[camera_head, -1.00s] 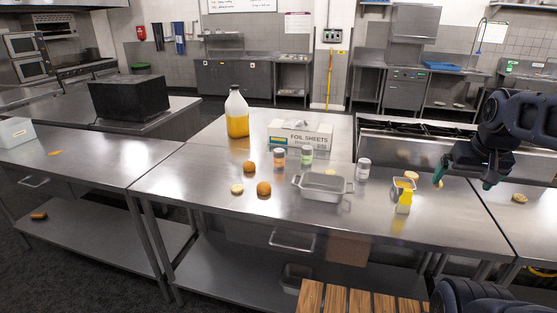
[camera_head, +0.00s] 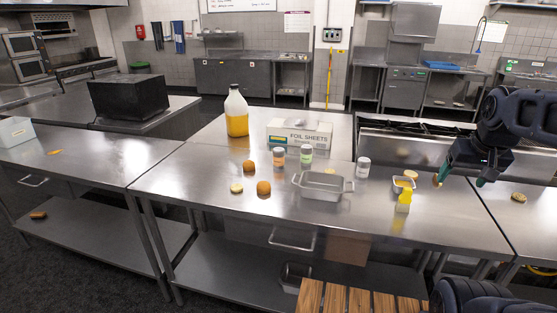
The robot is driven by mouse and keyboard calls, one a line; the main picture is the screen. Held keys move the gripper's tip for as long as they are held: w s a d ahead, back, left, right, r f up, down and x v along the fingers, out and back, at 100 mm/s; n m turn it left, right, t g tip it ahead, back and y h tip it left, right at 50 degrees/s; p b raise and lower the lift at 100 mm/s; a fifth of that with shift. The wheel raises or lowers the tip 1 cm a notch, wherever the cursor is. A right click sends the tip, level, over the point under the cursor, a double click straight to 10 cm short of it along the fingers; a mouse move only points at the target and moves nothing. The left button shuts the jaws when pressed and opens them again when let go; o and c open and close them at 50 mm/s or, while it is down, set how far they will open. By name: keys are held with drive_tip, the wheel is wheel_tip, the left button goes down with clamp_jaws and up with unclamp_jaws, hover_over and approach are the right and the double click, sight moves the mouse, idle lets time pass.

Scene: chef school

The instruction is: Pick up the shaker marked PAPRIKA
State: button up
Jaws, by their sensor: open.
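Three small shakers stand upright on the steel worktable (camera_head: 390,228). One has orange-red contents (camera_head: 279,158), one has green contents (camera_head: 306,156), and one looks pale grey-white (camera_head: 363,168). Their labels are too small to read, so I cannot confirm which is marked PAPRIKA; the orange-red colour would fit. My gripper (camera_head: 459,181) is open and empty above the right end of the table, pointing down. It is well to the right of all the shakers and touches none of them.
A metal pan (camera_head: 323,187) sits in front of the shakers. A foil sheets box (camera_head: 300,134) and a large jug (camera_head: 236,112) stand behind. Round buns (camera_head: 263,188) lie at the left.

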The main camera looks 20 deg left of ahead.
drive_tip(key=w+a+r+n+g, duration=0.1)
drive_tip(key=w+a+r+n, duration=0.25)
drive_tip(key=w, duration=0.45)
drive_tip(key=w+a+r+n, duration=0.2)
drive_tip(key=w+a, duration=0.3)
drive_tip(key=w, duration=0.2)
drive_tip(key=w+a+r+n+g, duration=0.1)
drive_tip(key=w+a+r+n, duration=0.1)
drive_tip(key=w+a, duration=0.45)
drive_tip(key=n+g, duration=0.3)
drive_tip(key=n, duration=1)
hover_over(278, 149)
drive_tip(key=f, duration=2)
drive_tip(key=shift+d+f, duration=0.25)
drive_tip(key=shift+a+f, duration=0.1)
drive_tip(key=shift+f, duration=0.35)
wheel_tip(278, 149, down, 10)
